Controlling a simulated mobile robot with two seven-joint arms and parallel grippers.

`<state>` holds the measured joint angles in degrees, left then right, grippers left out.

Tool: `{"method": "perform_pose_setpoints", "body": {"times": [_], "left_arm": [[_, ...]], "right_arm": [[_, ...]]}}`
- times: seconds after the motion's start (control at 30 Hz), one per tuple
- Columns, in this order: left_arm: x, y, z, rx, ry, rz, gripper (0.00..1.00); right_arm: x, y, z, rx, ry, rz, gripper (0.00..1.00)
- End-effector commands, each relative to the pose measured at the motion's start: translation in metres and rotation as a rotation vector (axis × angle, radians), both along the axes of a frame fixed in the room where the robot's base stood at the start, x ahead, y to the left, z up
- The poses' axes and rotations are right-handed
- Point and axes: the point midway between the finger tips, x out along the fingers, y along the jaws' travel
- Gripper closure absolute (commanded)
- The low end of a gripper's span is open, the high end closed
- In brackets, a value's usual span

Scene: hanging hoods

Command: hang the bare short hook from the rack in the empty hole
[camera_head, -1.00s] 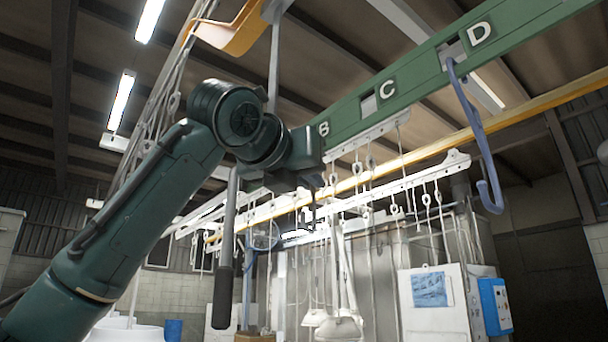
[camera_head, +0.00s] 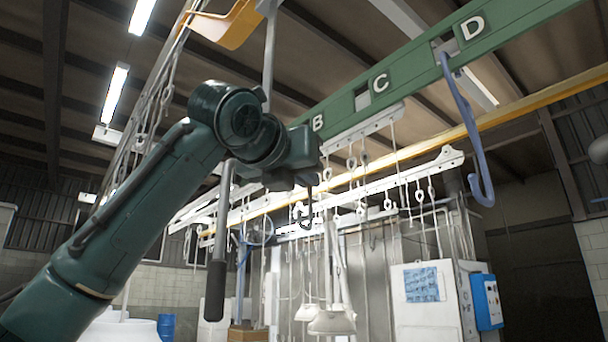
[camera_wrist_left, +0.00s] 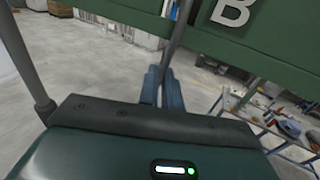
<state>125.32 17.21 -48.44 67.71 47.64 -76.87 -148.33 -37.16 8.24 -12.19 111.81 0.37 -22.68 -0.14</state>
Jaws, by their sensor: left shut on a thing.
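A green rack beam (camera_head: 420,82) with letters B, C and D runs across the upper head view. The hole beside C (camera_head: 362,97) looks empty. A blue hook (camera_head: 467,118) hangs at the hole beside D. My left gripper (camera_wrist_left: 163,86) is shut on a thin dark rod, likely the short hook (camera_wrist_left: 176,48), in the left wrist view. The rod crosses the beam beside an opening near B. I cannot tell whether it still bears on the rack. In the head view my wrist hides that part. My right gripper is not in view.
An orange hood (camera_head: 226,22) hangs at the upper left. White rails with several small hooks (camera_head: 425,172) and a yellow bar (camera_head: 530,107) run behind the beam. Pale bell-shaped hoods (camera_head: 332,322) hang lower. The space in front of C looks clear.

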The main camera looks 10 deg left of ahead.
Motion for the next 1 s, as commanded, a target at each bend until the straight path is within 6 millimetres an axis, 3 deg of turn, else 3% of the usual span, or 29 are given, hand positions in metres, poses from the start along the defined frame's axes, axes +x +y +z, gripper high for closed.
{"method": "perform_pose_setpoints", "body": {"times": [1.0], "left_arm": [[0.0, 0.001, -0.021, -0.002, 0.0, 0.001, 1.0]], "right_arm": [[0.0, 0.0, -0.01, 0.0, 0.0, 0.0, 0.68]]}}
